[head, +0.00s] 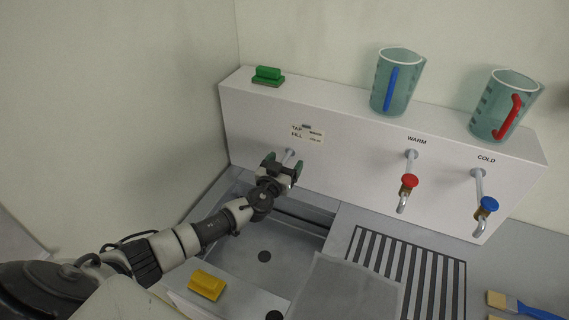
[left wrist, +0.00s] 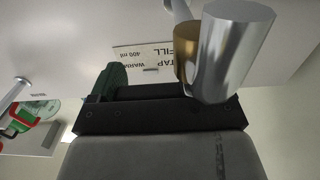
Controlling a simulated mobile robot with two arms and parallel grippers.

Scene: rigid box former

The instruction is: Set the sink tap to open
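The sink tap's pipe (head: 290,153) comes out of the white wall panel above the sink, under a "TAP FILL" label. In the left wrist view the tap (left wrist: 236,48) is a shiny metal cylinder with a brass part, close in front of the gripper. My left gripper (head: 284,162) is at this tap, its two green fingertips spread apart around the pipe's end. One green finger shows in the left wrist view; the tap hides the other. The tap's handle is hidden, so I cannot tell its setting or whether the fingers touch it. My right gripper is not in view.
Right of it are a warm tap with a red knob (head: 410,181) and a cold tap with a blue knob (head: 489,204). Two jugs (head: 397,82) (head: 504,105) and a green block (head: 267,76) stand on the ledge. A yellow block (head: 206,285) is by the sink's front.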

